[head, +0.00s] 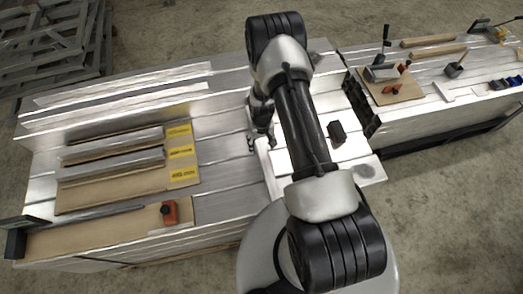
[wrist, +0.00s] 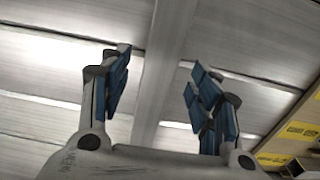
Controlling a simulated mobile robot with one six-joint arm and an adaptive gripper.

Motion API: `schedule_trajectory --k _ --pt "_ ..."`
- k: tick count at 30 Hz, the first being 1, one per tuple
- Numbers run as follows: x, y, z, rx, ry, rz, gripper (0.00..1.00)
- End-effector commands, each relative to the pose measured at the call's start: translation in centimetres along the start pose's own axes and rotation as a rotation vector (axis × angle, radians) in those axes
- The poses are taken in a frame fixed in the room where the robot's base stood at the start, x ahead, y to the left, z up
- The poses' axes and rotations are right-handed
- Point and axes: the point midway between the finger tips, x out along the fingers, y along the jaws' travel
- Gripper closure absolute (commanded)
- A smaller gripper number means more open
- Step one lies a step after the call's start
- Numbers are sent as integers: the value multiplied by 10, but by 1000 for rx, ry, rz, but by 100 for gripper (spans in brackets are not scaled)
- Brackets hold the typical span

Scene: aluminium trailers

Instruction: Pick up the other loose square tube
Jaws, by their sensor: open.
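Two grey square tubes lie side by side on a brown board at the left of the head view, the farther tube (head: 112,144) and the nearer tube (head: 112,164). Yellow labels (head: 181,152) sit at their right ends. In the wrist view a hollow tube end (wrist: 301,168) shows at the lower right corner, beside a yellow label (wrist: 300,131). My gripper (head: 262,139) is right of the tubes, apart from them, over the metal deck. In the wrist view my gripper (wrist: 160,88) is open, with nothing between its blue-padded fingers. My arm partly hides the deck's middle.
Long flat strips (head: 125,93) lie along the deck's back. An orange-red tool (head: 169,213) stands at the front left. A small dark block (head: 337,133) lies right of my arm. A second bench (head: 440,92) holds clamps and tools. Bare deck (head: 222,140) lies between labels and gripper.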

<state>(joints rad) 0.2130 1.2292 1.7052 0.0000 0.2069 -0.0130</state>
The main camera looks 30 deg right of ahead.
Motion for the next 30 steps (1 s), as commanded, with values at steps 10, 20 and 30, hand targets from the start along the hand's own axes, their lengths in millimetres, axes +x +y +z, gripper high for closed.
schedule_trajectory --k 10,20,30 --pt "40 0 0 0 1 0 43" --pt "38 0 0 0 0 0 57" --pt "38 0 0 0 0 0 79"
